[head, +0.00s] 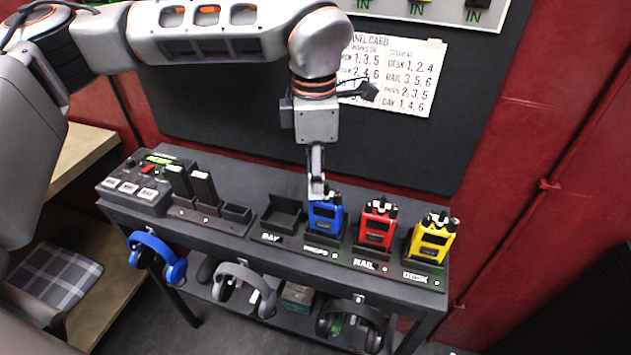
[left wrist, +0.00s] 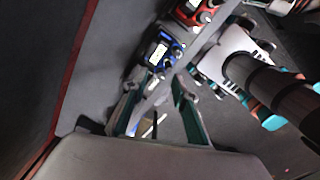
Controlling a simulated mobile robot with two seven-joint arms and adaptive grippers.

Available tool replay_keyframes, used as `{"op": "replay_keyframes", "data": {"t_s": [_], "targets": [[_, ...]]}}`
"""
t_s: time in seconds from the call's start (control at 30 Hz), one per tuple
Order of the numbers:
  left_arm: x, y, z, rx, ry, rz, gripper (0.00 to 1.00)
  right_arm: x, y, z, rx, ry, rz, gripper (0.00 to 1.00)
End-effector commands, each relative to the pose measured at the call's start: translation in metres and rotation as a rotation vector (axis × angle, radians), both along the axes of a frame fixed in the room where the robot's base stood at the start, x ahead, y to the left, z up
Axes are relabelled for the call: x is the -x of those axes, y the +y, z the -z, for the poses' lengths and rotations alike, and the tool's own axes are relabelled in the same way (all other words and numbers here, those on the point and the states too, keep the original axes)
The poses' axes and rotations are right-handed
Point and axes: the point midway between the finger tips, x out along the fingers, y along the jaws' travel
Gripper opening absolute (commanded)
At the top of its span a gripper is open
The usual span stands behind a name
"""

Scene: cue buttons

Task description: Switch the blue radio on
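The blue radio (head: 325,216) stands upright in its holder on the dark shelf, second from the left in the row of holders. In the left wrist view the blue radio (left wrist: 163,50) lies beyond my fingertips, with a lit screen. My left gripper (head: 316,186) points down at the top of the blue radio and hides part of it. I cannot tell whether it touches. In the left wrist view the two fingers of my left gripper (left wrist: 153,92) stand apart with nothing visibly held. My right gripper is not clearly in view.
A red radio (head: 376,225) and a yellow radio (head: 433,238) stand to the right. An empty holder (head: 282,214) is to the left, then a black charger rack (head: 203,212) and a button box (head: 140,186). Headphones (head: 157,258) hang below. A card (head: 395,75) is on the back board.

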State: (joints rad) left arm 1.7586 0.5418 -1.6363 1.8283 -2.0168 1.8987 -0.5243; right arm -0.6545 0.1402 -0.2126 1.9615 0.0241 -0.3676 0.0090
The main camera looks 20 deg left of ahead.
Motion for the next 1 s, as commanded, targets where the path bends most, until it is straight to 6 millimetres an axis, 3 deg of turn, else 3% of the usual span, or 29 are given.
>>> {"op": "replay_keyframes", "data": {"t_s": [0.2,0.5,0.6,0.63,1.0], "targets": [[0.0,0.0,0.019,0.0,0.001,0.001,0.28,-0.002,0.0,-0.004,0.0,-0.004,0.0,0.39],[0.0,0.0,0.021,0.001,0.0,0.001,0.28,-0.004,0.0,-0.004,-0.001,-0.006,0.001,0.39],[0.0,0.0,0.021,0.001,0.0,0.001,0.02,-0.004,0.0,-0.004,-0.001,-0.006,0.001,0.39],[0.0,0.0,0.021,0.001,0.0,0.001,0.0,-0.004,0.0,-0.004,-0.001,-0.006,0.001,0.39],[0.0,0.0,0.021,0.001,-0.001,0.031,0.0,-0.004,0.0,-0.005,-0.001,-0.006,0.001,0.39]]}}
